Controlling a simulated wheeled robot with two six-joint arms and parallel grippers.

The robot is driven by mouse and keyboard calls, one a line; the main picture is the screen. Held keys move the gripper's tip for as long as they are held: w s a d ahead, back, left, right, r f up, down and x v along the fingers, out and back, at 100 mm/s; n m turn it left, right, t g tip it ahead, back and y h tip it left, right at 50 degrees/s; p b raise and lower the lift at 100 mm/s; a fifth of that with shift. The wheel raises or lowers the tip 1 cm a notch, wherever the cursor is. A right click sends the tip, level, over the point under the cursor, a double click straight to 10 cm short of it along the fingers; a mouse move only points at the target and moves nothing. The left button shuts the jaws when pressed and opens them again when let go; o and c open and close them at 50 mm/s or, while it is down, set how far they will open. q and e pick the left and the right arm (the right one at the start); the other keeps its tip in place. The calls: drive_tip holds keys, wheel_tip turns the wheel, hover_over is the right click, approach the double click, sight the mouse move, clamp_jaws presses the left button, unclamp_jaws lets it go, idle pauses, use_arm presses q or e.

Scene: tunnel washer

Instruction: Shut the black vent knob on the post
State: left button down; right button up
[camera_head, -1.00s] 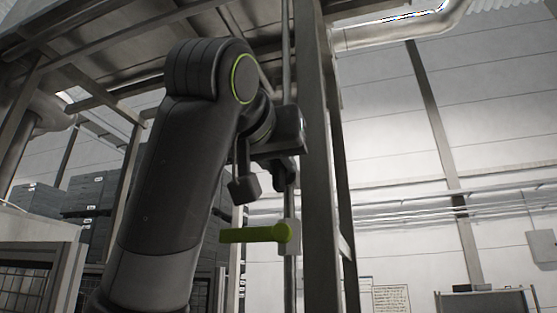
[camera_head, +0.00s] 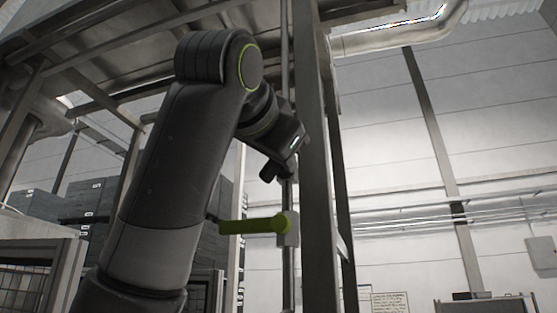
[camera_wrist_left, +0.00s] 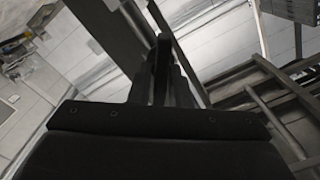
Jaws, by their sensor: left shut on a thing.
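My left arm comes in from the left in the head view. Its gripper (camera_head: 280,168) is at the thin vertical pipe (camera_head: 287,85) beside the grey post (camera_head: 318,180), tilted, and above the green lever. The left wrist view shows the dark fingers (camera_wrist_left: 163,65) close together, shut on a dark thing that I take to be the black vent knob. The gripper hides most of the knob, so its exact angle cannot be told. My right gripper is not in view.
A green lever (camera_head: 250,226) on a pale block (camera_head: 289,231) sticks out to the left just below my gripper. Dark stacked crates (camera_head: 90,200) and a mesh panel (camera_head: 25,290) lie to the left. A pale wall (camera_head: 390,140) is behind on the right.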

use_arm(q)
drive_tip(key=m+b, duration=0.1)
drive_tip(key=m, duration=0.4)
drive_tip(key=shift+d+f+m, duration=0.1)
drive_tip(key=shift+f+m, duration=0.05)
drive_tip(key=shift+m, duration=0.15)
drive_tip(key=m, duration=0.4)
drive_tip(key=shift+f+m+b, duration=0.1)
drive_tip(key=shift+m+b, duration=0.25)
drive_tip(key=shift+m, duration=0.05)
drive_tip(key=c, duration=1.5)
unclamp_jaws()
drive_tip(key=shift+d, duration=0.1)
drive_tip(key=shift+b+v, duration=3.6)
drive_tip(key=shift+v, duration=5.15)
